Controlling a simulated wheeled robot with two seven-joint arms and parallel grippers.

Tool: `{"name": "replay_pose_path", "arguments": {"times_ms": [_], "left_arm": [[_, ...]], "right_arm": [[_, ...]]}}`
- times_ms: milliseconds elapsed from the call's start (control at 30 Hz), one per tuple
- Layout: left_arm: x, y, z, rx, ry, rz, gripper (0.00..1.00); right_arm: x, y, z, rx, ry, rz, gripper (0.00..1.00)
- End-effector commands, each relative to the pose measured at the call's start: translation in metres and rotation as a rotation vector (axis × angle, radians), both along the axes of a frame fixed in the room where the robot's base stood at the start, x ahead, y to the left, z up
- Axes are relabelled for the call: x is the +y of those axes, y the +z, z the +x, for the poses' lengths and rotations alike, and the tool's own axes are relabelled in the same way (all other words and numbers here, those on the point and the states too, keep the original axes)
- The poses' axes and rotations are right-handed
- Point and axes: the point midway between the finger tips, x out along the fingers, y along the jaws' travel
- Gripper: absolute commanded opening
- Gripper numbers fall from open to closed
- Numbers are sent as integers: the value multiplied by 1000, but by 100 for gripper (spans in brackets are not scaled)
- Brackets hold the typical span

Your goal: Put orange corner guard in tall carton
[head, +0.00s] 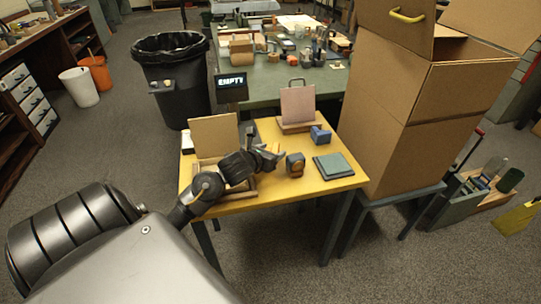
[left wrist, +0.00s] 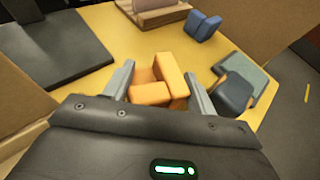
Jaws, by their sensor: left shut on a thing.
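The orange corner guard (left wrist: 172,78) is an L-shaped block. In the left wrist view it sits between the two fingers of my left gripper (left wrist: 159,85), which is shut on it. In the head view my left gripper (head: 270,155) is over the yellow table (head: 240,207), and the guard is mostly hidden there. The tall carton (head: 398,130) is a large brown cardboard box with raised flaps, to the right of the gripper and apart from it. Its inside is mostly hidden from the head view.
On the yellow table are a blue block (head: 320,135), a dark rounded block (head: 295,166), a teal pad (head: 334,166), a pink board on a stand (head: 297,104) and an open box with a raised lid (head: 214,135).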

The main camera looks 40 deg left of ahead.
Motion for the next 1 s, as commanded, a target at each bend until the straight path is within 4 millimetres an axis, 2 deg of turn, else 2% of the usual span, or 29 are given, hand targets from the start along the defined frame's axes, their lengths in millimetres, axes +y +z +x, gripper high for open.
{"name": "replay_pose_path", "arguments": {"times_ms": [33,167,733,767,800,1000], "left_arm": [[0,-10,-1,4,3,-5,35],[0,-19,-1,2,3,-1,35],[0,-23,-1,1,1,1,35],[0,-22,-1,1,1,1,59],[0,-22,-1,1,2,1,64],[0,-22,-1,1,2,1,66]], "right_arm": [[1,1,1,-1,-1,1,36],[2,3,3,-2,-1,2,36],[4,8,11,-6,-2,3,36],[4,9,12,-8,-1,4,36],[4,11,14,-11,-1,5,36],[4,11,13,-12,-2,5,36]]}}
